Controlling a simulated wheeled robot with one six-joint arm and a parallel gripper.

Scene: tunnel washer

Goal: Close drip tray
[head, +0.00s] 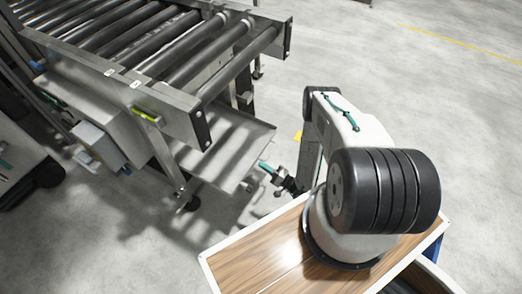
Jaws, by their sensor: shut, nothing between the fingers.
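The drip tray (228,162) is a flat grey metal tray beneath the roller conveyor in the head view. It sticks out past the conveyor's end frame, toward my arm. Its inner part is hidden under the rollers. My gripper (265,168) has teal fingertips and is small in the picture. It is shut and empty, right by the tray's near right edge. I cannot tell whether the fingertips touch the tray.
The roller conveyor (170,60) stands above the tray, its end plate (205,130) overhanging it. A support leg (168,160) stands left of the tray. A wood-topped surface (255,262) with a white rim lies in front. Open concrete floor extends to the right.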

